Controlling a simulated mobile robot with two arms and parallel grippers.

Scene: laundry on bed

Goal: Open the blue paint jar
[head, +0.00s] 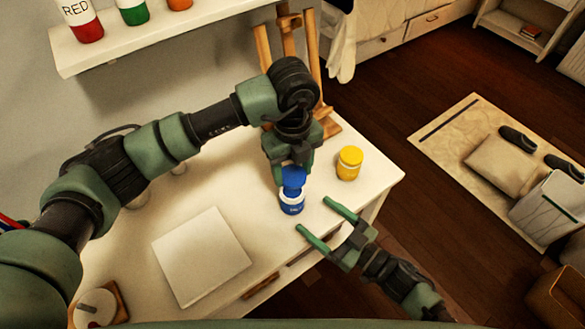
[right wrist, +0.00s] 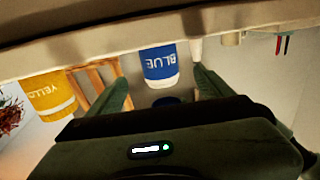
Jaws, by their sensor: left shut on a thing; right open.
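The blue paint jar (head: 291,207) stands upright on the white table, with a white upper band and a blue label. It also shows upside down in the right wrist view (right wrist: 158,66), where its label reads BLUE. My left gripper (head: 292,168) is above the jar and shut on the blue lid (head: 294,181). In the right wrist view the dark blue lid (right wrist: 166,100) appears with a small gap from the jar's rim. My right gripper (head: 312,214) is open and empty, its fingers pointing toward the jar from the right, apart from it.
A yellow jar (head: 349,163) stands behind and right of the blue jar. A white canvas (head: 201,257) lies on the table (head: 135,250) to the left. A wooden easel (head: 287,40) is at the back. A wall shelf (head: 150,38) holds several jars. The table's right edge is close to my right gripper.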

